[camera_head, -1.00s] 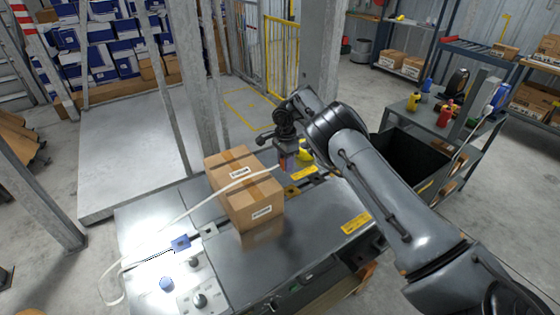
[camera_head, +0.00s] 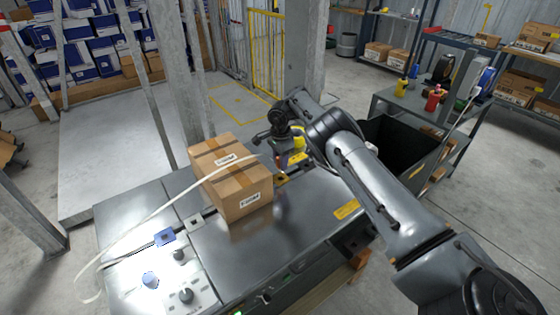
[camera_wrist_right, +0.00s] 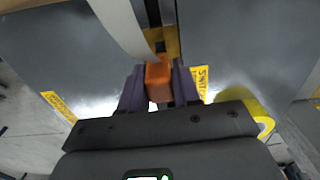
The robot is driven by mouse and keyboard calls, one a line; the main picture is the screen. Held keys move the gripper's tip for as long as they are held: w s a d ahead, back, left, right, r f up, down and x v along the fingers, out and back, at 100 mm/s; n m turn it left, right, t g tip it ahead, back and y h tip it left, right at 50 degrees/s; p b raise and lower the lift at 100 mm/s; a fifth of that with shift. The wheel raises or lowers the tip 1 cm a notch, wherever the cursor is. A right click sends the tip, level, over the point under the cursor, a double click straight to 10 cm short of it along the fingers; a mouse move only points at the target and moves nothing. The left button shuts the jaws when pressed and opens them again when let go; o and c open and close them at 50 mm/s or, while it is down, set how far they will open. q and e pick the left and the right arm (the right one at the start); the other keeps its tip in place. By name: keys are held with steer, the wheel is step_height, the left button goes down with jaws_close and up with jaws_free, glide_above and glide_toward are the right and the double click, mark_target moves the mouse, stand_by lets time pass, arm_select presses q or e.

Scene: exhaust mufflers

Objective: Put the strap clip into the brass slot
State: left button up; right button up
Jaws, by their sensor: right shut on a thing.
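My right gripper (camera_wrist_right: 159,85) is shut on the orange strap clip (camera_wrist_right: 159,80), which sits between its two purple-grey fingers. The white strap (camera_wrist_right: 122,25) runs from the clip up and out of the right wrist view. The brass slot (camera_wrist_right: 163,40), a brass piece with a dark opening, lies just beyond the clip in that view. In the head view, the right gripper (camera_head: 281,162) is beside the far right side of the carton, over the brass slot (camera_head: 280,180). Whether the clip touches the brass is unclear. My left gripper is out of view.
A dark bin (camera_head: 400,150) stands behind at right.

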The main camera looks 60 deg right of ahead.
steer(key=shift+f, duration=0.15)
steer(key=shift+f+b, duration=1.85)
steer(key=shift+f, duration=0.35)
stand_by(0.9)
steer(key=shift+f+b, duration=0.15)
steer(key=shift+b, duration=0.15)
steer(key=shift+f, duration=0.3)
stand_by(0.3)
